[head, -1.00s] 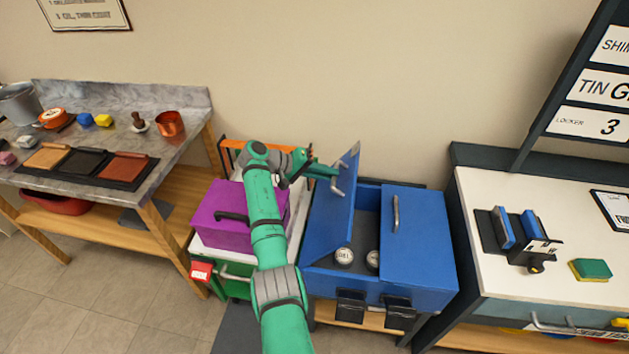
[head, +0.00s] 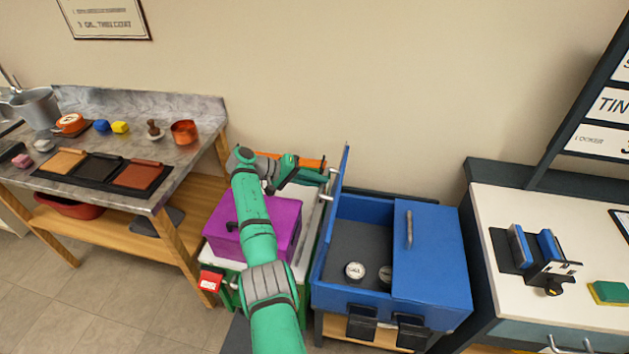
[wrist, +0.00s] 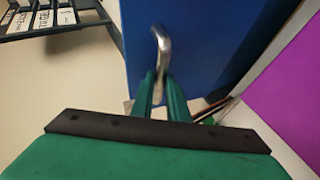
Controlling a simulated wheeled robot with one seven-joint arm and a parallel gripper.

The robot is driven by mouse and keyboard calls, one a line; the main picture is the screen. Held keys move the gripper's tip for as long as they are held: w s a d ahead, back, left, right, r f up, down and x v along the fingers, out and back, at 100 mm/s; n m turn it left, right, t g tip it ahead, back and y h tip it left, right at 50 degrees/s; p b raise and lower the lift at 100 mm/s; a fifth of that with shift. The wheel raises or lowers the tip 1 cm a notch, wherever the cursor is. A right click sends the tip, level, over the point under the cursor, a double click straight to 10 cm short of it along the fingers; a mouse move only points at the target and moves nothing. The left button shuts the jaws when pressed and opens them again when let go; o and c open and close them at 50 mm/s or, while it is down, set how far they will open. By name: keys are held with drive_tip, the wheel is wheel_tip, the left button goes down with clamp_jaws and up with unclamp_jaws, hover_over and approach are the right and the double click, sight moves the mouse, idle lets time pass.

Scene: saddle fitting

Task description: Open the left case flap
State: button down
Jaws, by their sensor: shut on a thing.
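The blue case (head: 338,298) stands on a low stand right of centre in the head view. Its left flap (head: 337,205) is swung up and stands about upright, seen nearly edge-on; its blue face also fills much of the wrist view (wrist: 205,45). My gripper (head: 328,180) is at the flap's left side, shut on the flap's metal handle (wrist: 161,45), which rises from between the fingers (wrist: 160,95) in the wrist view. The right flap (head: 430,255) lies closed with its handle (head: 409,229) on top. Two round tins (head: 355,270) show inside the open half.
A purple box (head: 285,222) sits on a white-topped cart just left of the case, under my arm. A marble bench (head: 195,158) stands further left. A white worktop (head: 500,285) with a black holder is at the right.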

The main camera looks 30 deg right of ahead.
drive_tip(key=shift+s+f, duration=0.2)
drive_tip(key=shift+f, duration=0.3)
drive_tip(key=shift+s+f, duration=0.2)
drive_tip(key=shift+f, duration=0.3)
drive_tip(key=c, duration=1.7)
unclamp_jaws()
drive_tip(key=shift+d+y, duration=0.1)
drive_tip(key=shift+y, duration=0.2)
drive_tip(key=shift+c, duration=0.2)
drive_tip(key=shift+w+r, duration=0.1)
drive_tip(key=shift+w+r, duration=0.15)
drive_tip(key=shift+r, duration=0.1)
drive_tip(key=v, duration=1.1)
drive_tip(key=shift+f, duration=0.2)
